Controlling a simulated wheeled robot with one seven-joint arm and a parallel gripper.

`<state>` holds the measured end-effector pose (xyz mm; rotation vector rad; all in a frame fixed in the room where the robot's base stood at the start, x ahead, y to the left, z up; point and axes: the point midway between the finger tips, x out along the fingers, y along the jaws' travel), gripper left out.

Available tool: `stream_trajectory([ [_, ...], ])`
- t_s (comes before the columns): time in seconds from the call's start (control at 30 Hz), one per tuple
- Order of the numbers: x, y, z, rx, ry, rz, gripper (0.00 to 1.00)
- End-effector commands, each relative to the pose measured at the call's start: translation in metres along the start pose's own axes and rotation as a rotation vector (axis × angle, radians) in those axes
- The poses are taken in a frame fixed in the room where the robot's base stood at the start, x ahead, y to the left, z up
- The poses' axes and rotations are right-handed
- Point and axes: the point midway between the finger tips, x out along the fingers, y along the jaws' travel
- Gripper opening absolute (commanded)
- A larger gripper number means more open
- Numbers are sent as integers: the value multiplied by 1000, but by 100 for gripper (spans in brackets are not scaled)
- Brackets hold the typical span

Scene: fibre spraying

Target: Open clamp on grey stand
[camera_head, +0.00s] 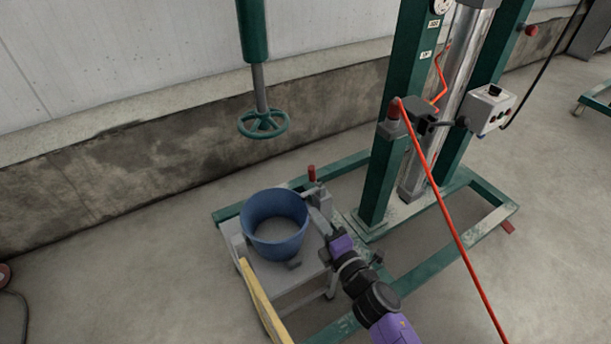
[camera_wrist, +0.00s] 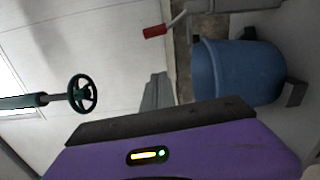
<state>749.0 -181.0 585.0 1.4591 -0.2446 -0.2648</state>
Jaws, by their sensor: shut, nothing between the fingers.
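The grey stand (camera_head: 318,265) is a low metal table at the lower middle of the head view. A blue bucket (camera_head: 275,238) stands upright on it and also fills the right of the wrist view (camera_wrist: 238,72). The clamp's red handle (camera_head: 311,173) sticks up behind the bucket's right rim. In the wrist view the red handle (camera_wrist: 155,30) is on a bent grey lever at the top. My gripper (camera_head: 316,212) is shut and empty at the bucket's right side, below and in front of the handle, apart from it. Contact with the bucket is unclear.
A green press frame (camera_head: 375,185) rises to the right, with a red hose (camera_head: 450,215) and a grey control box (camera_head: 487,107). A green handwheel (camera_head: 263,124) hangs above and behind the bucket. A yellow bar (camera_head: 262,300) leans at the stand's front left.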

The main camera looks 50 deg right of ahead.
Motion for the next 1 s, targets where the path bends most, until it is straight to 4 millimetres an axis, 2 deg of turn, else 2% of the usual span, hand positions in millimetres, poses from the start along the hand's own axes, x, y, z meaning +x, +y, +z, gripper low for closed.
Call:
stream_trajectory([
  [0.4, 0, 1, 0, -25, 1, 3, 0],
  [0.53, 6, 2, 0, -24, 1, 4, 0],
  [0.67, 22, 3, 0, -23, 1, 6, 0],
  [1.0, 89, 2, 0, -24, 0, 5, 0],
])
